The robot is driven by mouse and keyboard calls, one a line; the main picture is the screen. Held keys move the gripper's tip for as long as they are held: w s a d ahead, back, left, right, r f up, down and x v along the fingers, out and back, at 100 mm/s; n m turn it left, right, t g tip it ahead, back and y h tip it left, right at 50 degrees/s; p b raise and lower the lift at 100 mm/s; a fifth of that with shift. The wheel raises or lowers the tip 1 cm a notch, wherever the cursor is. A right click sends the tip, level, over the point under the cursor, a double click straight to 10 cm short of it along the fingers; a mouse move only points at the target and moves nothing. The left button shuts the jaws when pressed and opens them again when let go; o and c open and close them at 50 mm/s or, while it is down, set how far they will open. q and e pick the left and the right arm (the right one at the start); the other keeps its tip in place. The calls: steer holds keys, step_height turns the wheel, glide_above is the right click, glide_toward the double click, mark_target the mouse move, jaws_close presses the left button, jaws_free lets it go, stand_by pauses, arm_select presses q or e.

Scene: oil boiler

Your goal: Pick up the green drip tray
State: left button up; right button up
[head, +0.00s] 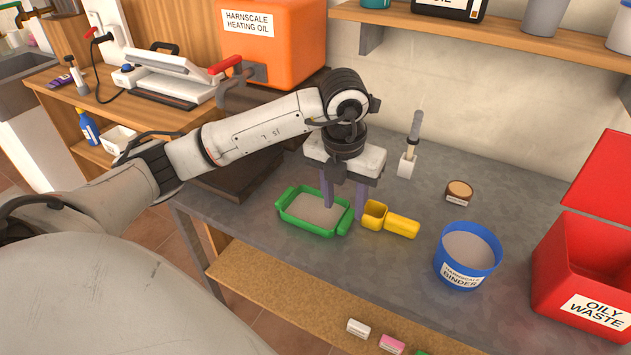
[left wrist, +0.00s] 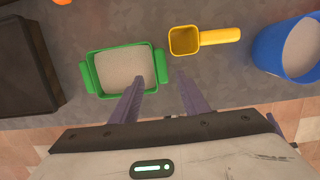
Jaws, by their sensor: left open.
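The green drip tray (head: 287,219) stands on the grey bench, with grey-beige grainy material inside and a handle at each end. It also shows in the left wrist view (left wrist: 98,89). My left gripper (head: 344,212) points down at the tray's right end and is open. In the left wrist view its fingers (left wrist: 165,92) are apart, one on each side of the tray's right handle (left wrist: 161,66), with nothing gripped. I cannot tell whether a finger touches the tray. My right gripper is not in view.
A yellow scoop (head: 398,224) lies just right of my left gripper. A blue binder tub (head: 452,272) and a red oily waste bin (head: 575,282) stand further right. An orange heating oil tank (head: 290,40) is at the back.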

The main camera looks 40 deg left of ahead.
mark_target(346, 218)
arm_select(q)
steer(key=f, duration=0.1)
steer(key=w+f, duration=0.1)
steer(key=f, duration=0.3)
steer(key=shift+w+a+p, duration=0.1)
steer(key=shift+w+p, duration=0.2)
steer(key=shift+p, duration=0.05)
jaws_close()
